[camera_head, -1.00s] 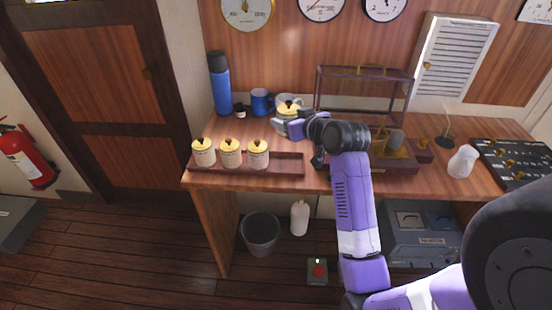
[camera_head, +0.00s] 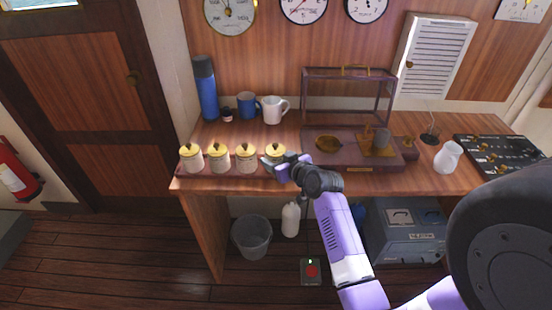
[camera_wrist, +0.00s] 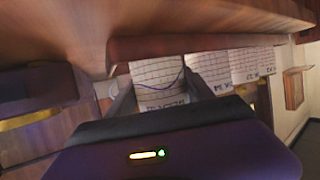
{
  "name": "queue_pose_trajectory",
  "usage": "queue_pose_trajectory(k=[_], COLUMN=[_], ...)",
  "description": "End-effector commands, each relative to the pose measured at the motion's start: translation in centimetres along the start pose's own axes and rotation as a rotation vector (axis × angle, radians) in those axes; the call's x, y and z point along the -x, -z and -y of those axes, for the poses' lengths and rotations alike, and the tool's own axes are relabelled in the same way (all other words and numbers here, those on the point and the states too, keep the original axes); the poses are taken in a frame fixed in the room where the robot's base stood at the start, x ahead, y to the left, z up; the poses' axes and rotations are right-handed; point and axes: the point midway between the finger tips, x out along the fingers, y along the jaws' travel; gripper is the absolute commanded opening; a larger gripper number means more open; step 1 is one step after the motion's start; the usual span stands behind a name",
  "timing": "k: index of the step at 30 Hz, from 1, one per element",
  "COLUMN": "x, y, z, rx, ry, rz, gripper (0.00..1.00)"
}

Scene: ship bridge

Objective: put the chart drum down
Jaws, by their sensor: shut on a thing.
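The chart drum (camera_head: 275,150), pale with a yellow top and a dark knob, is at the right end of a row of like drums on the long wooden tray (camera_head: 222,170). My gripper (camera_head: 275,164) is shut on it and hides much of its body. In the wrist view the drum's gridded side (camera_wrist: 157,84) shows between my two fingers (camera_wrist: 157,95). The drum looks upright and level with its neighbours. I cannot tell whether its base touches the tray.
Three other drums stand to the left, the nearest (camera_head: 246,160) close beside. Behind are a white jug (camera_head: 273,110), a blue mug (camera_head: 247,105) and a blue flask (camera_head: 206,90). A glass-framed instrument case (camera_head: 345,150) stands close on the right.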

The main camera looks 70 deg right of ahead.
Motion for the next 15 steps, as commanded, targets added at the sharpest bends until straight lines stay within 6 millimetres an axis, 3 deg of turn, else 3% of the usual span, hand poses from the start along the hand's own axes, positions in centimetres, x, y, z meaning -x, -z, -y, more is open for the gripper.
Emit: queue_pose_trajectory(k=[9, 10, 11, 15], x=[-0.16, -0.15, -0.12, -0.11], y=[-0.27, -0.31, -0.23, -0.22], z=[0.02, 0.03, 0.02, 0.01], rx=[0.001, 0.001, 0.001, 0.001], ry=[0.000, 0.001, 0.000, 0.000], rz=[-0.002, 0.000, 0.000, 0.000], gripper=[0.12, 0.63, 0.69, 0.70])
